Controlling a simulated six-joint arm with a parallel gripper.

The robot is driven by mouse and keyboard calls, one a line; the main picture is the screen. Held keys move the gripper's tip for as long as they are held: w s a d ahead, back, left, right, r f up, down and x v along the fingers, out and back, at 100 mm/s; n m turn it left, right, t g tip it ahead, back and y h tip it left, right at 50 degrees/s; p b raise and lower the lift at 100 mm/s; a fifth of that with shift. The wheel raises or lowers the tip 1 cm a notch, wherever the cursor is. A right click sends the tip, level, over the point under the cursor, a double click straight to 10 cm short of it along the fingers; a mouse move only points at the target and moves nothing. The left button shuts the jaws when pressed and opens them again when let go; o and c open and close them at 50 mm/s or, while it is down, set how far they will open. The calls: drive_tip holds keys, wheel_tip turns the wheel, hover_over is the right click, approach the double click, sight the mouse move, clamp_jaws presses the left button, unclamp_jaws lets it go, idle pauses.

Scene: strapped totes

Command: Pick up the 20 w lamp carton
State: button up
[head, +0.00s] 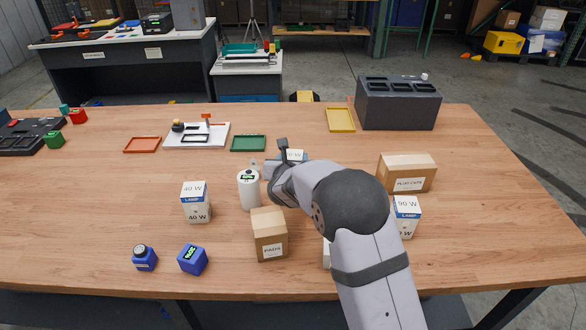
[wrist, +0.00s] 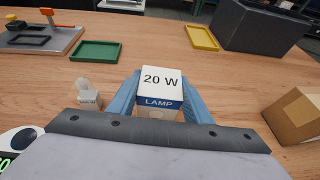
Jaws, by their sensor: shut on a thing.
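The 20 W lamp carton (wrist: 160,90) is white with a blue LAMP band and stands between the two blue fingers of my gripper (wrist: 161,80) in the wrist view. The gripper is shut on it, one finger against each side. Only a bit of the carton's lettered top (head: 295,154) shows there; my arm hides the rest. I cannot tell whether its base touches the table. Two similar cartons stand apart: the 40 W (head: 196,203) and the 90 W (head: 406,214).
A PADS box (head: 269,236) and blue items (head: 193,259) stand at the front. A brown PLUG CAPS box (head: 408,172) is to the right. Green (head: 248,143), red (head: 142,144) and yellow (head: 341,119) trays and a dark slotted box (head: 398,103) lie farther back.

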drive_tip(key=shift+r, duration=0.1)
wheel_tip(320, 180, up, 10)
drive_tip(key=shift+f+p, duration=0.1)
drive_tip(key=shift+p, duration=0.5)
drive_tip(key=shift+d, duration=0.1)
